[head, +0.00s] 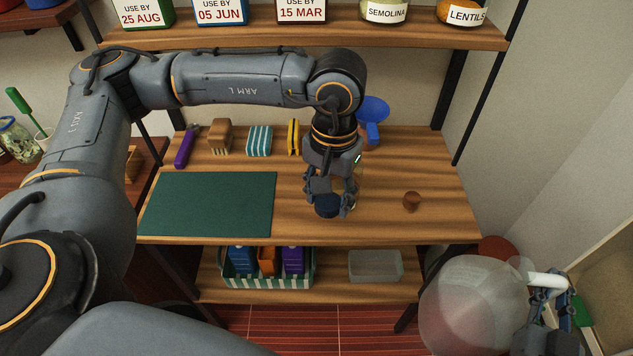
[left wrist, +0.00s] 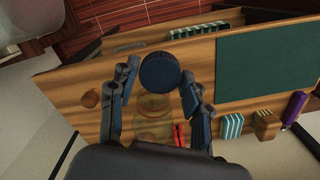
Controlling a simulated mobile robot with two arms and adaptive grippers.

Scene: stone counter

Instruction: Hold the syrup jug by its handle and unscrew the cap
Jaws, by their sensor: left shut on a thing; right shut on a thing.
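The syrup jug (head: 468,308) is large and translucent, at the lower right of the head view, beside the shelf unit. My right gripper (head: 552,288) is shut on its white handle (head: 540,280). No cap shows on the part of the jug in view, and I cannot make out its mouth. A dark blue round cap (head: 327,205) is between the fingertips of my left gripper (head: 331,201), which is shut on it over the wooden counter, apart from the jug. The cap (left wrist: 160,70) shows clearly in the left wrist view, between both fingers (left wrist: 160,73).
A clear jar (left wrist: 153,125) stands on the counter beyond the cap, largely hidden by my gripper in the head view. A green mat (head: 208,204) lies left, a small brown thing (head: 411,201) right. A blue funnel (head: 372,110) stands behind. The counter's front right is clear.

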